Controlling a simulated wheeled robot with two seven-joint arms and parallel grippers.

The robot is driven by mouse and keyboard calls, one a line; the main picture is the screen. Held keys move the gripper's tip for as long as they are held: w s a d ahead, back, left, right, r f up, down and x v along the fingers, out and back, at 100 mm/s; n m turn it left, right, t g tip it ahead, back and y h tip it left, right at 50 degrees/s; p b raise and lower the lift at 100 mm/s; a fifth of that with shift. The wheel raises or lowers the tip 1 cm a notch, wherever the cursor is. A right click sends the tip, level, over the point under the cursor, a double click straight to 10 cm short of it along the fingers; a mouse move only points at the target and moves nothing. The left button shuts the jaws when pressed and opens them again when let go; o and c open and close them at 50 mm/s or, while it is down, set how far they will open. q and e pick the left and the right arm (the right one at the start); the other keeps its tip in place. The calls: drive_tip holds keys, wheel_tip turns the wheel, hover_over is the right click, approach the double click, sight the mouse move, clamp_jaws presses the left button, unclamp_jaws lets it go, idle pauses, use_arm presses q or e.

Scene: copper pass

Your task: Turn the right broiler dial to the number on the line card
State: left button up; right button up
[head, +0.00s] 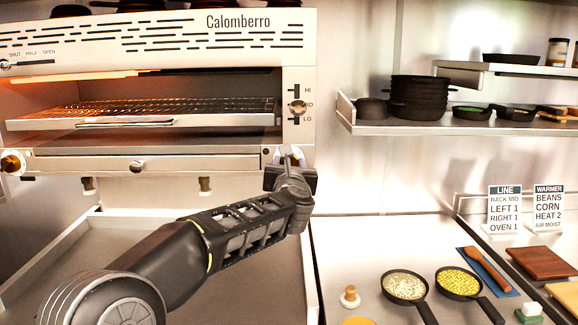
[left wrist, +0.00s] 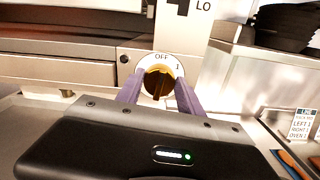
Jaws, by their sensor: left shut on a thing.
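The right broiler dial (left wrist: 158,84) is a brass and black knob on the broiler's front at its lower right corner. Its scale shows OFF at the top and a 1 to the right of it. The pointer's exact setting is hard to tell. My left gripper (left wrist: 160,92) is shut on the dial, with one purple finger on each side. In the head view my left gripper (head: 288,160) hides most of the dial. The line card (head: 504,208) stands at the right and reads RACK MID, LEFT 1, RIGHT 1, OVEN 1. My right gripper is not in view.
The broiler (head: 160,50) has a left dial (head: 11,164) and a rack lever (head: 297,107) above the gripped dial. The warmer card (head: 549,208) stands beside the line card. Pans of beans (head: 405,286) and corn (head: 458,281) sit on the right counter. A shelf (head: 390,127) juts out right.

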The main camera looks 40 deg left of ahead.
use_arm(q)
drive_tip(key=m, duration=0.8)
drive_tip(key=shift+w+d+m, duration=0.1)
drive_tip(key=shift+d+m, duration=0.05)
drive_tip(key=shift+m, duration=0.15)
drive_tip(key=shift+f, duration=0.1)
drive_tip(key=o, duration=1.3)
drive_tip(key=shift+o, duration=0.2)
drive_tip(key=b+v, duration=0.1)
drive_tip(key=v, duration=0.6)
drive_tip(key=shift+s+d+b, duration=0.3)
drive_tip(key=shift+b, duration=0.1)
